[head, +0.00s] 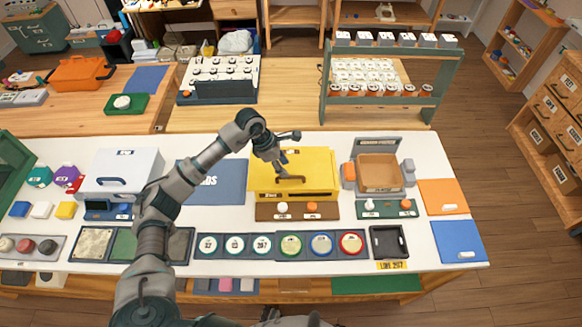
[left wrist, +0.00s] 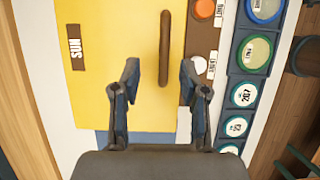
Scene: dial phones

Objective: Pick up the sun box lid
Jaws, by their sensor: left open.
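The sun box is a yellow box (head: 325,166) in the middle of the white table, with a dark bar handle (head: 290,180) on its yellow lid. In the left wrist view the yellow lid (left wrist: 115,100) carries a brown SUN label (left wrist: 75,47) and the brown handle (left wrist: 165,40). My left gripper (head: 283,164) is over the lid, close to the handle. It is open and empty in the left wrist view (left wrist: 160,80), with the handle's near end appearing between the fingertips. Whether the fingers reach down to handle height is hard to tell. My right gripper is not in view.
A white box (head: 120,165) and a blue mat (head: 215,183) lie to the left. A brown open box (head: 379,171) stands to the right. A row of round dials (head: 235,245) runs along the front. Orange (head: 440,193) and blue (head: 458,238) panels lie far right.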

